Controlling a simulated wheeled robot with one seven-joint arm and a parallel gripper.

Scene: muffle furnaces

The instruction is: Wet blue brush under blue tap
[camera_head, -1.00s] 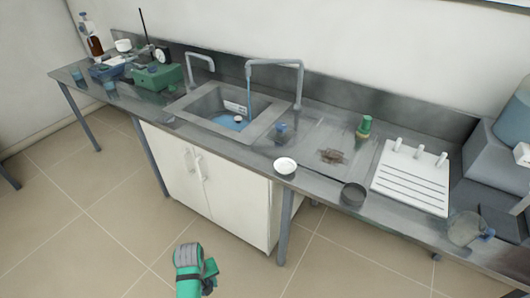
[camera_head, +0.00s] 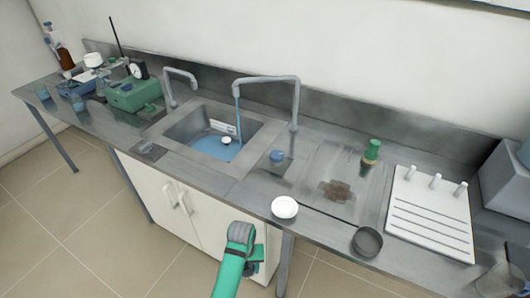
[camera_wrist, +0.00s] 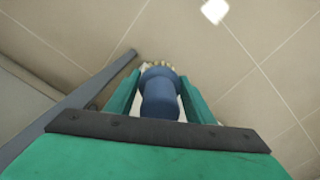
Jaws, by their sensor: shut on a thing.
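My gripper (camera_wrist: 159,76) has green fingers on both sides of a blue brush (camera_wrist: 160,102) with pale bristles at its far end. It is shut on the brush, over the floor. In the head view my gripper (camera_head: 257,258) is low in front of the white cabinet, below the counter edge; the brush cannot be made out there. The larger grey tap (camera_head: 262,80) arches over the sink (camera_head: 182,132), and a blue stream falls from its spout. Blue water (camera_head: 214,148) lies in the basin. A smaller grey tap (camera_head: 181,73) stands to its left.
A white dish (camera_head: 284,207) and a dark round dish (camera_head: 367,241) stand near the counter's front edge. A blue-topped item (camera_head: 277,156), a green-capped bottle (camera_head: 371,152) and a white pegged rack (camera_head: 432,213) are right of the sink. A counter leg (camera_wrist: 75,112) is left in the wrist view.

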